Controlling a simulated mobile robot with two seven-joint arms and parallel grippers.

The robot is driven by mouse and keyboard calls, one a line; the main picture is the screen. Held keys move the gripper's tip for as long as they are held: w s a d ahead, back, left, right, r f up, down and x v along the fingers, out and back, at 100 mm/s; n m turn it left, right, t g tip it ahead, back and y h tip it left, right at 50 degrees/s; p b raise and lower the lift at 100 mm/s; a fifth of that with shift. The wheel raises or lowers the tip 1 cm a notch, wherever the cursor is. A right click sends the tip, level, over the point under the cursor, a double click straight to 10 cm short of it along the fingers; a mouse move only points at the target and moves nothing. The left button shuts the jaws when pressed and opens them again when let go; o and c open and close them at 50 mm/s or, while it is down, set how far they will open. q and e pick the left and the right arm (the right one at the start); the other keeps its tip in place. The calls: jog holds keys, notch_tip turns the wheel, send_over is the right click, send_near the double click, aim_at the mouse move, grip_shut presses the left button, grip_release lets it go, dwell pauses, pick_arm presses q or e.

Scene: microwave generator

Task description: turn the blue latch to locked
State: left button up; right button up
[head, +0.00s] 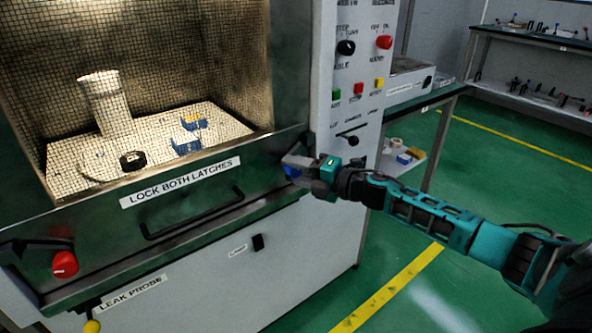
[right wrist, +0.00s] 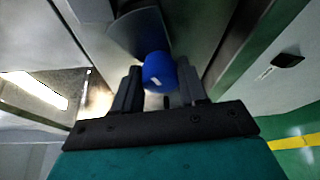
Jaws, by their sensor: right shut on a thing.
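The blue latch (head: 292,171) is on the right side of the microwave door frame, mostly covered by my right gripper in the head view. In the right wrist view its round blue knob (right wrist: 159,72) sits between the two dark fingers. My right gripper (head: 303,168) is shut on this knob; it also shows in the right wrist view (right wrist: 157,88). A grey metal plate (right wrist: 138,32) lies just beyond the knob. Whether the latch stands locked is hard to tell here. My left gripper is not in view.
The red latch knob (head: 65,264) is at the door's left. A "LOCK BOTH LATCHES" label (head: 181,182) and a door handle (head: 195,214) lie between. The control panel (head: 358,90) stands just above my right gripper. Green floor (head: 480,190) is clear at right.

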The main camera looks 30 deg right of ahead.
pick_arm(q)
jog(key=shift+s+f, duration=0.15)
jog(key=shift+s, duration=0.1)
pick_arm(e)
jog(key=shift+w+d+r, duration=0.1)
jog(key=shift+d, duration=0.2)
jog(key=o, duration=1)
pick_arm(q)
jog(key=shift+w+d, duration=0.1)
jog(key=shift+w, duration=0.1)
pick_arm(e)
jog(key=shift+a, duration=0.15)
jog(key=shift+s, duration=0.45)
pick_arm(q)
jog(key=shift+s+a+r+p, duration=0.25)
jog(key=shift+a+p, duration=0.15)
jog(key=shift+p, duration=0.25)
pick_arm(e)
jog(key=shift+v, duration=6.1)
